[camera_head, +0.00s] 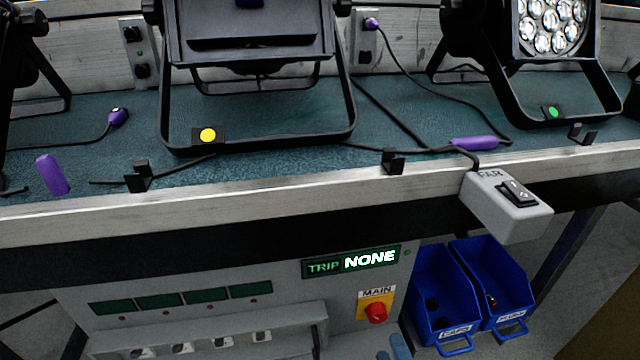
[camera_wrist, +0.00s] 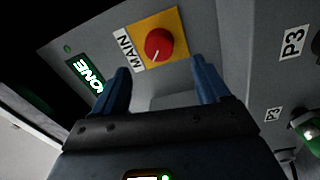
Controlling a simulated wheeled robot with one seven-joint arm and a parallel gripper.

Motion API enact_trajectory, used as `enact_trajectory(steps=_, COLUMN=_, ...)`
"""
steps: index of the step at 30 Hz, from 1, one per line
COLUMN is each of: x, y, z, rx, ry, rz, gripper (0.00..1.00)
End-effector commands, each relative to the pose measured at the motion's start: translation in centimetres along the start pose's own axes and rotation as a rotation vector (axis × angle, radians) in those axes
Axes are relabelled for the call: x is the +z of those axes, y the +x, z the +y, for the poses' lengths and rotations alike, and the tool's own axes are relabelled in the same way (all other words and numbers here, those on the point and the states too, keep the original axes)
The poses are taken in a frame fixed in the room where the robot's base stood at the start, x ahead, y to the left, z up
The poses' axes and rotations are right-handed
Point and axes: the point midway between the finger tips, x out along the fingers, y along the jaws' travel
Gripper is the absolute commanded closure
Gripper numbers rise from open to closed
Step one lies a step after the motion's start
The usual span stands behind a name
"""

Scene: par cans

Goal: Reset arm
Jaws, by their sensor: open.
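My gripper (camera_wrist: 160,90) is open and empty in the wrist view, its two blue fingers apart. It faces the grey panel with the red MAIN knob (camera_wrist: 159,45) on a yellow plate, which appears beyond and between the fingertips. I cannot tell the exact gap, and no contact shows. In the head view the same MAIN knob (camera_head: 376,312) is on the panel under the bench, and the blue fingertips (camera_head: 396,346) show at the bottom edge, just below it. The rest of my arm is out of the head view.
Par cans (camera_head: 255,30) stand on the green-topped bench (camera_head: 300,178) above. Blue bins (camera_head: 447,295) hang right of the panel. The trip display (camera_head: 351,262) reads NONE. A P3 label (camera_wrist: 293,42) is right in the wrist view.

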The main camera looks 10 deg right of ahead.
Motion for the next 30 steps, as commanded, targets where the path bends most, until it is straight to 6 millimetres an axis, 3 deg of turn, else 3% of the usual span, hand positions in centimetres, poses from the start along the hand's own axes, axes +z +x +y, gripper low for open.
enact_trajectory(steps=5, x=-0.4, y=-2.6, z=0.2, rx=-0.019, ry=0.075, rz=-0.007, gripper=0.25)
enact_trajectory(steps=14, x=-1.8, y=-13.8, z=3.8, rx=-0.096, ry=0.448, rz=-0.054, gripper=0.25)
enact_trajectory(steps=21, x=-2.8, y=-21.7, z=9.6, rx=-0.151, ry=0.757, rz=-0.114, gripper=0.25)
enact_trajectory(steps=30, x=-3.9, y=-28.4, z=18.7, rx=-0.204, ry=1.11, rz=-0.202, gripper=0.25)
